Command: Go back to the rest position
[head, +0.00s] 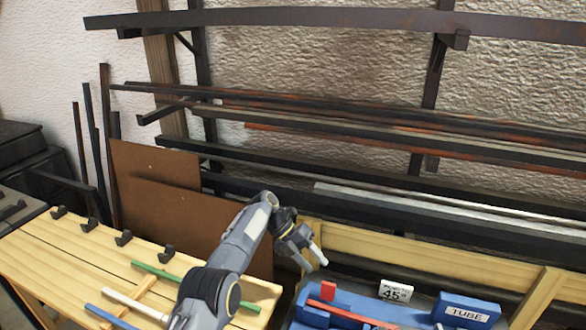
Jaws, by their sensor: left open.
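My left arm reaches up from the bottom middle, and its gripper (314,262) is open and empty. It hangs over the left end of a blue fixture (308,314), beside the wooden table's right end. A red lath (350,315) lies in the fixture, next to a red block (328,291). On the wooden table (50,262) lie a green lath (155,270), a white lath (130,303) and a blue lath (108,317). My arm hides part of the table. My right gripper is out of view.
Several dark hooks (123,238) line the table's back edge. A sign reading 45° (396,291) and a blue block marked TUBE (466,310) stand at the right. Brown boards (155,190) lean behind the table. A rack with long metal bars (330,125) fills the back wall.

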